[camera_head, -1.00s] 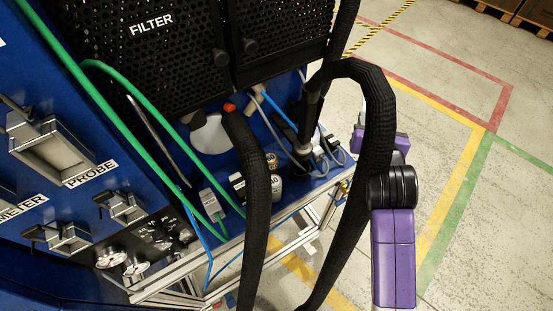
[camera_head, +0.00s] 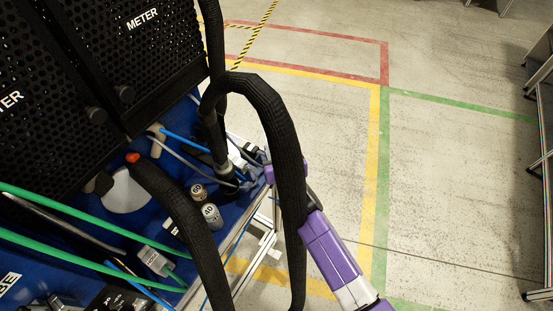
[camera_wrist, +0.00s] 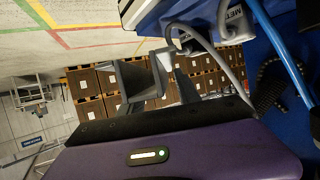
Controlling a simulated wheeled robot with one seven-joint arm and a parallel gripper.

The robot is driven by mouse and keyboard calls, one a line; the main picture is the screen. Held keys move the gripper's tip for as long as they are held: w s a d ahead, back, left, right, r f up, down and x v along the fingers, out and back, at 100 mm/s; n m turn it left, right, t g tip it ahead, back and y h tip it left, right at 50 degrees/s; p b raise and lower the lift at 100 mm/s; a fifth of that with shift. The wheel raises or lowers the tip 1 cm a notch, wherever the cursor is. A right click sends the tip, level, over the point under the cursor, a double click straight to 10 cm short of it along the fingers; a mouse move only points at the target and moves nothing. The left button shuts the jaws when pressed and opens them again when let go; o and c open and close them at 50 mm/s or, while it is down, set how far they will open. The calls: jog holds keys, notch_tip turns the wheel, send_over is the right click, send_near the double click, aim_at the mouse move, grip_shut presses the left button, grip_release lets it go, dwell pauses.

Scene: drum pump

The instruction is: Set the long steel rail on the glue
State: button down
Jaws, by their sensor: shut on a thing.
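I cannot make out a long steel rail or any glue for certain in either view. My gripper (camera_wrist: 160,75) shows in the wrist view, with grey fingers ahead of the purple body. It is shut on a small grey piece (camera_wrist: 162,64), mostly hidden between the fingers. In the head view my purple wrist is at the bench's right edge, partly behind a thick black hose, and the fingertips cannot be made out there.
The blue bench (camera_head: 238,218) carries small canisters (camera_head: 211,214), plugs and cables. Black hoses (camera_head: 285,130) arch beside my arm. Green cables (camera_head: 85,228) cross the lower left. Open floor (camera_head: 450,180) lies right. A METER plug (camera_wrist: 236,22) shows in the wrist view.

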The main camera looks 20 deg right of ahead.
jog(key=shift+f+b, duration=0.35)
jog(key=shift+f, duration=2.1)
jog(key=shift+f, duration=0.15)
jog(key=c, duration=0.9)
grip_release()
jog(key=shift+o, duration=0.2)
jog(key=b+v, duration=0.1)
jog(key=v, duration=1.1)
